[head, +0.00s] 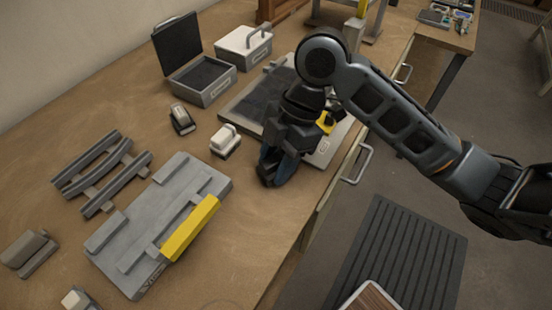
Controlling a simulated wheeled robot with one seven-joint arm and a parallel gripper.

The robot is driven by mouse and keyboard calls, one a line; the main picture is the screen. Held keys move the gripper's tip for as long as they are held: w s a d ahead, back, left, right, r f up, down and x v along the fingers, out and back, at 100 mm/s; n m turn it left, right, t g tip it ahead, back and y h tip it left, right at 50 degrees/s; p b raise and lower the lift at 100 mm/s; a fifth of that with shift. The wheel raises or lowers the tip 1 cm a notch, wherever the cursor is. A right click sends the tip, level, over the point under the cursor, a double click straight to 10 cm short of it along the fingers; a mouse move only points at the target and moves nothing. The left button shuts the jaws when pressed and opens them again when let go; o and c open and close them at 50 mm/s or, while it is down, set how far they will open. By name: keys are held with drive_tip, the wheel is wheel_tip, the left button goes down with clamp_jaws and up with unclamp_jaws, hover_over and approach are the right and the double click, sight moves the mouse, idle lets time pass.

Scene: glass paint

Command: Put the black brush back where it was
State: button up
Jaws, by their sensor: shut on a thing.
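My gripper (276,170) points down at the right front part of the table, by the lower left corner of a dark flat tray (250,98). It is shut on a dark thing, most likely the black brush, largely hidden by the fingers, so its shape is not clear. A small dark block with a pale side (182,119) lies on the table to the left. A white-handled block (225,141) lies just left of my gripper. My arm hides part of the tray, and a yellow piece (326,122) shows beside my wrist.
A grey rack with a yellow bar (190,228) and grey rails (104,172) lie front left. An open case (203,80) and a closed white-lidded box (244,45) stand at the back. Bare tabletop lies between the rack and my gripper. The table's edge is close on the right.

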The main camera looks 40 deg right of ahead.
drive_tip(key=shift+f, duration=0.2)
drive_tip(key=o, duration=1)
drive_tip(key=shift+r, duration=0.1)
drive_tip(key=v, duration=1.2)
drive_tip(key=shift+r, duration=0.2)
